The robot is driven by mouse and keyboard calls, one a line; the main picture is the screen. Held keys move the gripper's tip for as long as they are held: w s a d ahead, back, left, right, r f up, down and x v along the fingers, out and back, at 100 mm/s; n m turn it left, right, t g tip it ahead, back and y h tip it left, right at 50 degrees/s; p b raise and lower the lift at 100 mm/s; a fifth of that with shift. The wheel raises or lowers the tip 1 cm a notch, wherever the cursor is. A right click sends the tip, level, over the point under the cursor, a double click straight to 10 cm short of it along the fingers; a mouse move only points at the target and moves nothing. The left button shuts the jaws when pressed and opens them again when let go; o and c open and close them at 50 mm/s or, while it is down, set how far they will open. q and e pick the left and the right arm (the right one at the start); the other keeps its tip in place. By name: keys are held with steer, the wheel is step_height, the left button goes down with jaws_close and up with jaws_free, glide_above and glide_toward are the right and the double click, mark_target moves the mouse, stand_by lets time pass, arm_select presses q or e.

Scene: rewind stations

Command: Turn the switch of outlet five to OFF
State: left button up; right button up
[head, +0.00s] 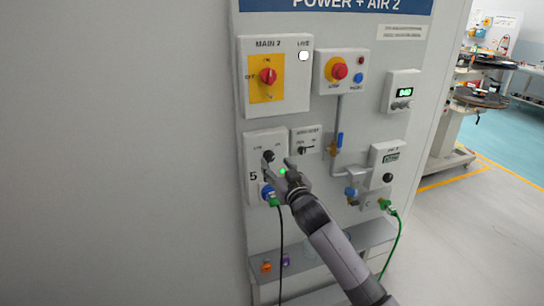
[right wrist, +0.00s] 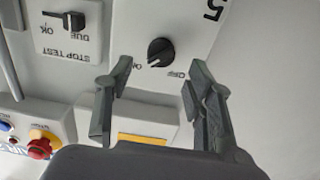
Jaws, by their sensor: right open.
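The outlet five box (head: 252,151) is a white box with a "5" on the lower left of the wall panel. Its round black switch knob (head: 268,156) is partly behind my right gripper (head: 278,161) in the head view. In the right wrist view the knob (right wrist: 160,52) shows a white mark that appears to point toward the ON label, with OFF to its right. My right gripper (right wrist: 161,70) is open there, its fingertips on either side of the knob's line and apart from it. Nothing is between the fingers. My left gripper is not in view.
A blue plug with a black cable (head: 280,240) hangs below outlet five. A stop test switch box (head: 306,139) sits close on the right. The yellow MAIN 2 switch (head: 267,78) and a red button (head: 340,71) are above. A ledge (head: 330,250) juts out below.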

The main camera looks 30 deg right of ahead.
mark_target(271, 158)
steer(key=shift+p+x, duration=0.35)
steer(key=shift+x, duration=1.85)
steer(key=shift+a, duration=0.1)
steer(key=shift+c, duration=0.5)
steer(key=c, duration=1.1)
